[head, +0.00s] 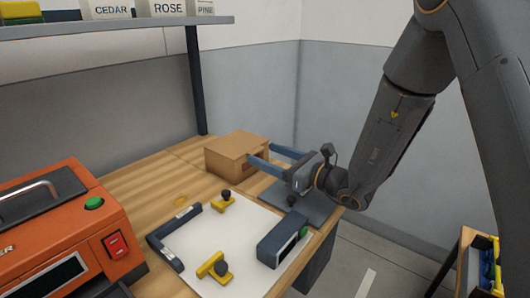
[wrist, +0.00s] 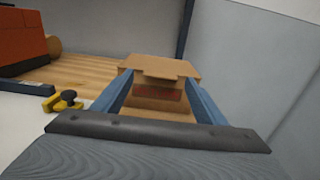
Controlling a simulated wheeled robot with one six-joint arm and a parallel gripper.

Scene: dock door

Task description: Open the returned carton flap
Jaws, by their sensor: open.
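The brown carton (head: 237,153) stands on the wooden bench near the back corner. In the wrist view the carton (wrist: 160,67) lies straight ahead, with a flap (wrist: 161,76) folded over the top of its near side and a reddish mark below it. My gripper (head: 262,154) is open, its two blue fingers pointing at the carton. In the wrist view the fingers (wrist: 155,88) reach to either side of the carton's near face. I cannot tell whether they touch it. Nothing shows between them.
An orange machine (head: 62,225) stands at the left. A white board (head: 215,245) with yellow clamps (head: 222,203) and a dark device (head: 283,240) lies in front. A shelf post (head: 196,80) and grey walls bound the back. Bare wood (head: 150,185) lies left of the carton.

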